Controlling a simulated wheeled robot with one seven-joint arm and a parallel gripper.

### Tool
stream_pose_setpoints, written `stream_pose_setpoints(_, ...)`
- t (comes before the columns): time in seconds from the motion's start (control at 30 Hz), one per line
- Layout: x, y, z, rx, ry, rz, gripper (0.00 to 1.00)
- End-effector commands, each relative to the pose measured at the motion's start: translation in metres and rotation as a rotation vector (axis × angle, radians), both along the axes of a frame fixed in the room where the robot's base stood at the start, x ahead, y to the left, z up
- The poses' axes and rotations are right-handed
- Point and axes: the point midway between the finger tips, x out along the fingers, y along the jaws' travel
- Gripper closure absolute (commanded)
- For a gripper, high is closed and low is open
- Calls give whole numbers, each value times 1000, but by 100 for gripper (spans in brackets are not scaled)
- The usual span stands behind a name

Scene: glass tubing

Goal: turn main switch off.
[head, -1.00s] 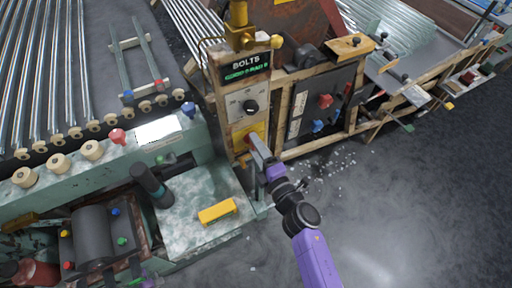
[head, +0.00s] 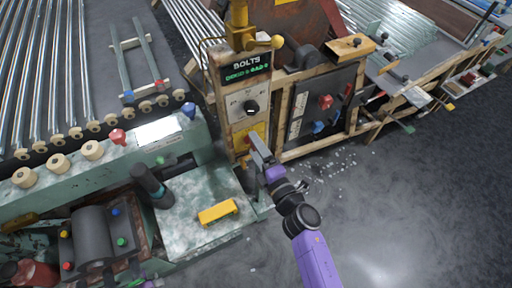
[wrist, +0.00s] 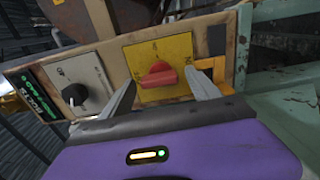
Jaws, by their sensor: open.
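The red rotary switch (wrist: 158,75) sits on a yellow plate (wrist: 178,48) on the control panel's face, beside a black knob (wrist: 75,94) on a pale plate. The red switch's handle lies roughly crosswise in the wrist view. My gripper (wrist: 160,82) is open, with one finger on each side of the red switch; whether the fingers touch it I cannot tell. In the head view my gripper (head: 257,144) is at the low yellow plate (head: 241,137), and its fingers hide part of the switch. The black knob (head: 251,107) shows above it.
A lit display reading BOLTS (head: 246,70) tops the panel. To its right, a dark box carries a red knob (head: 325,101) and a blue knob (head: 318,126). A green machine bed with a yellow block (head: 217,211) stands at left. The floor at right is mostly open.

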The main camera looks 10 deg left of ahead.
Motion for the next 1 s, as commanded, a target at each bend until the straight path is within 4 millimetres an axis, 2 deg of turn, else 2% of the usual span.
stream_pose_setpoints(0.17, -5, -4, 1, 1, 1, -1, 29)
stream_pose_setpoints(0.6, -58, -39, 0, 1, 2, -1, 29)
stream_pose_setpoints(1.0, -65, -44, 0, 0, 0, 0, 29)
